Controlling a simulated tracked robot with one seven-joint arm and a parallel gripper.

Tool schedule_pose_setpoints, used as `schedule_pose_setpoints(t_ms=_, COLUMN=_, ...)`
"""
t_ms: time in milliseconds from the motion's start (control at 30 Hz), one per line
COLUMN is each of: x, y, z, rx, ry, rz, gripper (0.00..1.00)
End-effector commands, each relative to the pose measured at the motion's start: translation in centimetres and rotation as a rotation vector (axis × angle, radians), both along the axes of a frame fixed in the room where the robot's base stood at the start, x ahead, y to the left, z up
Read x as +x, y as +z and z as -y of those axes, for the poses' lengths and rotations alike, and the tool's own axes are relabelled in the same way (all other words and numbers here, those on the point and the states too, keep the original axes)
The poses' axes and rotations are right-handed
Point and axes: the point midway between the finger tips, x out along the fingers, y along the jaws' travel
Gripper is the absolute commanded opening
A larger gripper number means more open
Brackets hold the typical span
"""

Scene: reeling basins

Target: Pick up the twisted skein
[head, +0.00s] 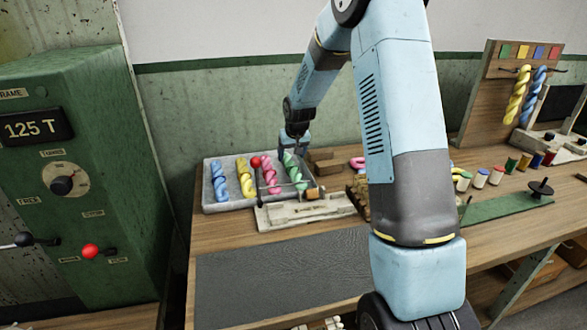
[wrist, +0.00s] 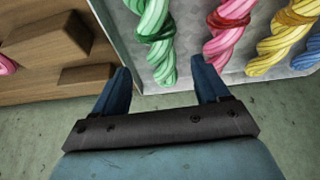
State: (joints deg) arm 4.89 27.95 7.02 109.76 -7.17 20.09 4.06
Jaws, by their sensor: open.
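Several twisted skeins lie side by side in a shallow grey tray (head: 208,192) in the head view: blue (head: 220,182), yellow (head: 245,177), pink (head: 269,176) and green (head: 292,171). My gripper (wrist: 160,66) is open in the wrist view. The gap in height between fingers and skein cannot be told. In the head view my gripper (head: 293,144) is at the green skein's far end, its fingertips too small to make out.
Wooden blocks (wrist: 48,42) stand beside the tray. A rack (head: 490,90) at right holds hanging yellow and blue skeins. A green machine (head: 75,180) stands left. The dark mat (head: 280,270) is clear.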

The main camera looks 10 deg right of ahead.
Motion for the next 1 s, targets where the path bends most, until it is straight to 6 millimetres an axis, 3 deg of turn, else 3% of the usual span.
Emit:
schedule_pose_setpoints(t_ms=167, x=0.2, y=-0.8, z=0.0, rx=0.000, ry=0.000, rz=-0.001, gripper=0.74)
schedule_pose_setpoints(t_ms=500, x=1.4, y=-4.8, z=0.0, rx=0.000, ry=-0.002, rz=-0.001, gripper=0.74)
schedule_pose_setpoints(t_ms=767, x=1.6, y=-5.0, z=0.0, rx=0.000, ry=-0.002, rz=0.001, gripper=0.74)
schedule_pose_setpoints(t_ms=1000, x=1.6, y=-5.0, z=0.0, rx=0.000, ry=-0.002, rz=0.001, gripper=0.52)
